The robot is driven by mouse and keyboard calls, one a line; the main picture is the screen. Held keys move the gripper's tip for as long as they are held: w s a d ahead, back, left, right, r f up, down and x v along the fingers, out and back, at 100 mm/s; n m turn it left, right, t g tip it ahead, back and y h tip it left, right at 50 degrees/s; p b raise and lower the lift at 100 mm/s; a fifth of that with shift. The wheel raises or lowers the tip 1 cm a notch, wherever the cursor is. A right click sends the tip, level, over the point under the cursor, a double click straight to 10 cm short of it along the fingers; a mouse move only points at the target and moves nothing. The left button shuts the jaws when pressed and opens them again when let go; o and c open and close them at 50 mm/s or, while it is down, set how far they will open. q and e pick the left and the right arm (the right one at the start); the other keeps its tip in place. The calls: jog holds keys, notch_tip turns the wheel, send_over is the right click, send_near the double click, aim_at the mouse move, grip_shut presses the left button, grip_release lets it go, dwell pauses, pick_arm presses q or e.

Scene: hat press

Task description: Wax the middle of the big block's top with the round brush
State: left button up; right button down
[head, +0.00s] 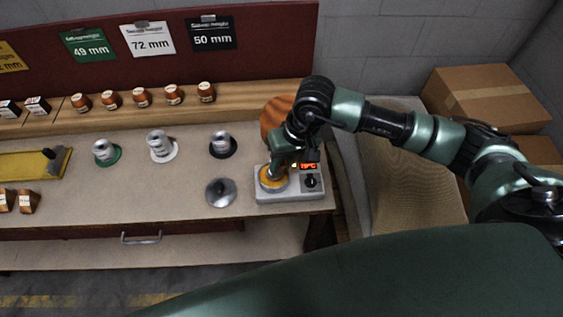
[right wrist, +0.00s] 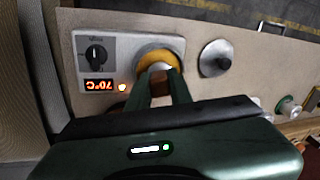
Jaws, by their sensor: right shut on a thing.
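A large rounded brown wooden block (head: 276,117), which looks like the big block, stands at the back right of the bench, partly hidden behind my right arm. My right gripper (head: 275,172) points down over a round yellow pot (head: 268,184) on a grey heater. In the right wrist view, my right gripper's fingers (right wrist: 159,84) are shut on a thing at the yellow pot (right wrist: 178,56). This seems to be the round brush, but the fingers hide most of it. I cannot tell whether it touches the wax. My left gripper is not in view.
The heater (head: 290,193) has a black knob and lit orange digits. A metal disc with a knob (head: 221,192) lies left of it. Several labelled spools (head: 222,144) stand further left. Small wooden blocks (head: 173,94) line the back ledge. Cardboard boxes (head: 480,92) are at the right.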

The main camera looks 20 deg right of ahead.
jog(key=shift+s+f+b, duration=0.15)
jog(key=shift+b, duration=0.2)
dwell(1.3)
notch_tip(320, 180, up, 2)
jog(key=shift+r+p, duration=0.15)
jog(key=shift+p, duration=0.25)
jog(key=shift+r+p, duration=0.65)
jog(key=shift+r, duration=1.85)
